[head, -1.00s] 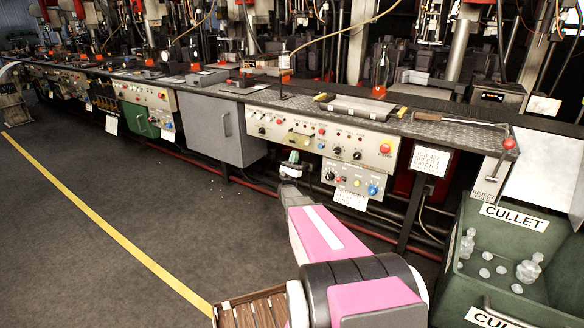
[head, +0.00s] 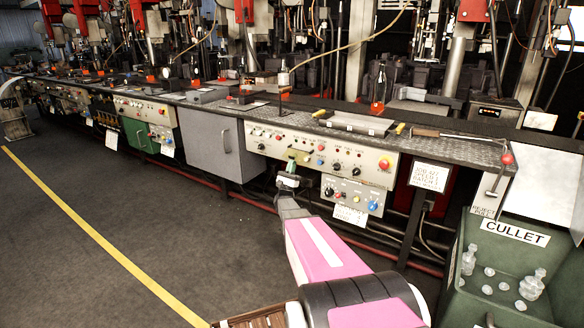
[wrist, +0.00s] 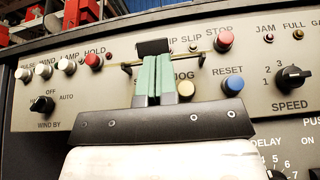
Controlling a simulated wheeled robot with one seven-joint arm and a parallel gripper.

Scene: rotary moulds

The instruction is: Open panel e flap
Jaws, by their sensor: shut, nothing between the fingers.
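A beige control panel (wrist: 100,105) fills much of the wrist view, with STOP, JOG, RESET and SPEED markings. A thin dark bar on two brackets (wrist: 199,59) crosses its middle, with a black block (wrist: 152,46) at its upper edge. I cannot tell for sure which part is the flap or how far it is turned. My gripper (wrist: 153,62) is shut and empty; its two green fingers lie together in front of the bar. Contact cannot be told. They hide part of the panel lettering. In the head view the same panel (head: 345,152) is beyond my gripper (head: 292,160).
A red button (wrist: 225,39), a blue button (wrist: 232,84) and a yellow button (wrist: 186,90) sit close around the fingers. A lower panel (head: 350,193) hangs beneath. A grey cabinet (head: 212,145) stands left, a green cullet bin (head: 520,245) right. The floor at left is clear.

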